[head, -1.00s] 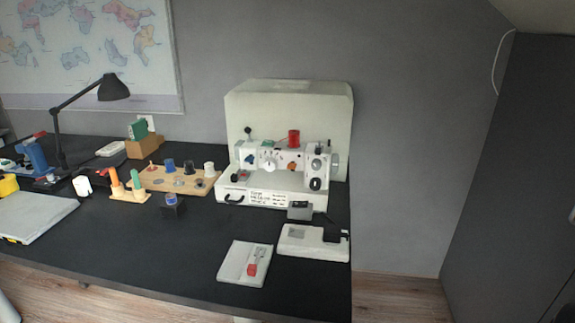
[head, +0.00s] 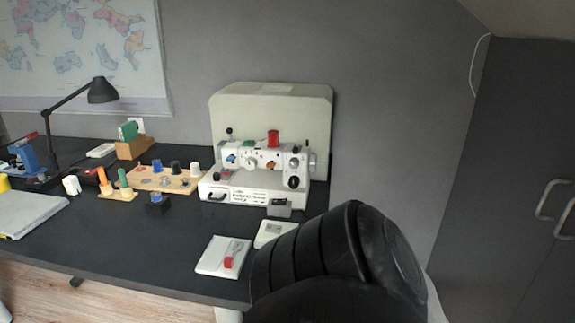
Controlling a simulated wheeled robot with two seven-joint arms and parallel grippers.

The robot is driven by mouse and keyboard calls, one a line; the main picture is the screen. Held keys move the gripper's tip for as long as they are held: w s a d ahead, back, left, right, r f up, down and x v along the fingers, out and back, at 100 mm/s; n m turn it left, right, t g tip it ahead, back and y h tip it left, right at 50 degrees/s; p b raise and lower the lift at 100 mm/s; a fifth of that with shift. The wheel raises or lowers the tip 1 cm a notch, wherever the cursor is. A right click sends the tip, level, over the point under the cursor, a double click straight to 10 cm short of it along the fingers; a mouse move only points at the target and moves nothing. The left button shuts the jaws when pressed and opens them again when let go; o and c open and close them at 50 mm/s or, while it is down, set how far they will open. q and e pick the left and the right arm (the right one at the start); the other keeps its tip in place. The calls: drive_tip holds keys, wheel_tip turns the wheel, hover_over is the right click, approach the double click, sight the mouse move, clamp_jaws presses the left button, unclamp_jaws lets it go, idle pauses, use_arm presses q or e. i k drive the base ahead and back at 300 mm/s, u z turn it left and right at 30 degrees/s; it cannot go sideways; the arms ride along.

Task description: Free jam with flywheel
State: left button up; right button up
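The white sewing machine (head: 258,186) stands at the back right of the black desk, in front of its cream cover (head: 272,108). A red spool (head: 273,138) sits on its top. The flywheel (head: 312,160) shows at the machine's right end, small and grey. I cannot make out the jam. A black arm part of mine (head: 345,265) fills the lower right and hides part of the desk. Neither gripper is in view.
A white pad with a red-handled tool (head: 223,256) lies near the desk's front edge. A white block (head: 270,233) is partly hidden by my arm. A wooden spool tray (head: 165,181) and a black lamp (head: 102,91) stand left. A dark cabinet (head: 520,190) stands right.

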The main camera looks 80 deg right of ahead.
sight(314, 157)
drive_tip(key=k, duration=0.4)
drive_tip(key=z, duration=1.2)
